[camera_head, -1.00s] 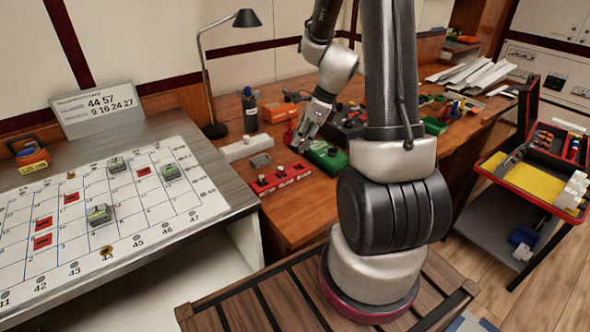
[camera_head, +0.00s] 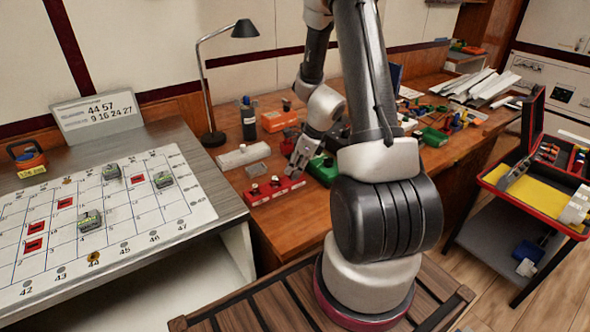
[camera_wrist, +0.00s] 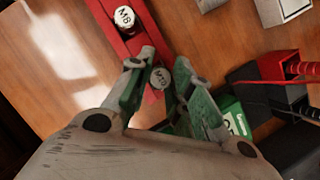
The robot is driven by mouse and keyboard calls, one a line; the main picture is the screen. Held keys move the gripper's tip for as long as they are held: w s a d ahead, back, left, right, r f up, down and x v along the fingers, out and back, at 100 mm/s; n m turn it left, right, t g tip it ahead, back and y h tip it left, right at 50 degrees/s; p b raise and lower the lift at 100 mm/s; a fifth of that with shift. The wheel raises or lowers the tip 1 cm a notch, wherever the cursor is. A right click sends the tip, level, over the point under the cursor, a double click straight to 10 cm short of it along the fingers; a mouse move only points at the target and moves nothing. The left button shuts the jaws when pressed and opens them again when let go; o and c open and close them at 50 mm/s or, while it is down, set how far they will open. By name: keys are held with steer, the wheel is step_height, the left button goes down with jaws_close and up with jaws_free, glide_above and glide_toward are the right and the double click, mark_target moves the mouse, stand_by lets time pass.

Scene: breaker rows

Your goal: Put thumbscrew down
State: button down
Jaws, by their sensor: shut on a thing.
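My gripper (camera_wrist: 160,82) is shut on a grey round-topped thumbscrew (camera_wrist: 161,78), which sits between the two green-padded fingertips. Its cap carries a marking that I cannot read surely. A red rack (camera_wrist: 138,45) lies below and ahead of the fingertips in the wrist view, with a white cap marked M8 (camera_wrist: 124,18) on it. In the head view my gripper (camera_head: 293,176) is at the right end of the red rack (camera_head: 262,197), and the held thumbscrew cannot be made out there. I cannot tell whether the thumbscrew touches the rack.
A green box (camera_head: 321,172) stands close right of the rack. A pale power strip (camera_head: 242,156) and a grey block (camera_head: 257,169) lie behind it. A lamp (camera_head: 214,137), a dark bottle (camera_head: 249,120) and an orange box (camera_head: 279,121) stand farther back. Red and black terminal blocks (camera_wrist: 278,66) show at right.

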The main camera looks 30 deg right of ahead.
steer(key=shift+f, duration=0.3)
steer(key=shift+s+f, duration=0.1)
steer(key=shift+f, duration=0.25)
steer(key=c, duration=1.6)
jaws_free()
steer(key=o, duration=0.3)
steer(key=shift+f, duration=0.2)
steer(key=shift+r, duration=0.1)
